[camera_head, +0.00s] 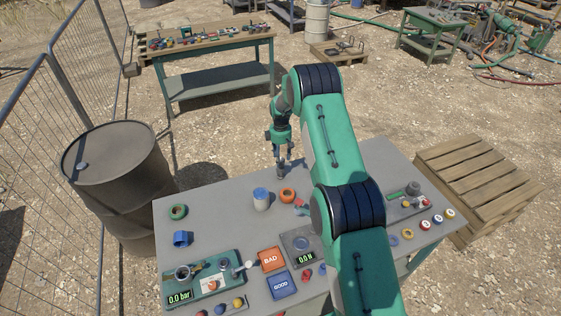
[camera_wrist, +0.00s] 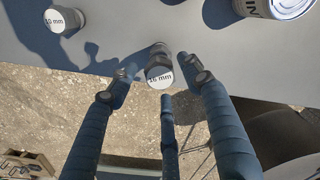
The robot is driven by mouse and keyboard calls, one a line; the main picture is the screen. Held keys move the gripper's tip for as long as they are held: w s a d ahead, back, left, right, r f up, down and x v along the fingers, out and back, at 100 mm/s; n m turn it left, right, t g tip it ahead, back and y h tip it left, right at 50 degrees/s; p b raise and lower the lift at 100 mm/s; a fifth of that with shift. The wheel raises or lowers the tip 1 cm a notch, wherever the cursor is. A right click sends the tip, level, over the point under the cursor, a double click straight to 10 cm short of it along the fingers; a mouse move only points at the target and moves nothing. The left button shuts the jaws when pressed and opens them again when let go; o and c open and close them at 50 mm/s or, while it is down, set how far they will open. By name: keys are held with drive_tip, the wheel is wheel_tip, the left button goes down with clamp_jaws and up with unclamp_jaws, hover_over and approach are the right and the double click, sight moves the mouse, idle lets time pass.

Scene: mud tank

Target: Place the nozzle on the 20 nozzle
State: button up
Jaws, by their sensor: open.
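A dark grey nozzle (camera_wrist: 158,62) with a pale end face stands near the table's far edge in the wrist view. Its label reads like 16 mm, but small print makes this uncertain. My gripper (camera_wrist: 158,80) is open, with its fingers spread around this nozzle, and I see no clear contact. In the head view my gripper (camera_head: 283,153) hangs just above the far table edge, over a small grey piece (camera_head: 284,168). A second nozzle (camera_wrist: 64,20) with a pale labelled face, perhaps 15 mm, stands at the upper left of the wrist view, apart from the fingers.
Red BAD (camera_head: 271,259) and blue GOOD (camera_head: 281,284) pads lie in front. My arm hides the table's middle.

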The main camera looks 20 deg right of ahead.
wheel_tip(320, 180, up, 9)
drive_tip(key=b, duration=0.1)
drive_tip(key=shift+r, duration=0.2)
idle(0.7)
